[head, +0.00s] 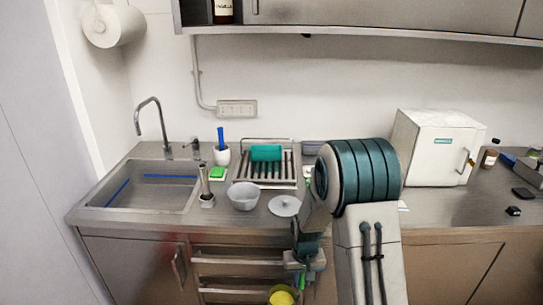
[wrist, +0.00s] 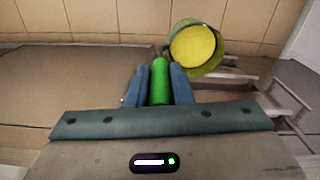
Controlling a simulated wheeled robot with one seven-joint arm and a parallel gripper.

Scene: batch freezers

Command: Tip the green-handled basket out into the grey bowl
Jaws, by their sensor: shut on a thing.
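My gripper (wrist: 160,82) is shut on the green handle (wrist: 159,92) in the wrist view, with a blue finger on each side of it. The basket (wrist: 219,66) is round with a green-toned rim, and yellow contents (wrist: 193,45) show inside it. In the head view my gripper (head: 305,262) hangs in front of the cabinet fronts, below counter height, and the basket's yellow contents (head: 283,298) show at the bottom edge. The basket's lower part is cut off there. The grey bowl (head: 244,200) stands upright on the counter, above and left of my gripper.
A flat grey disc (head: 285,206) lies right of the bowl. A rack (head: 262,174) with a teal item is behind, and the sink (head: 140,187) is left. Open drawers or rails (head: 235,262) jut below the counter.

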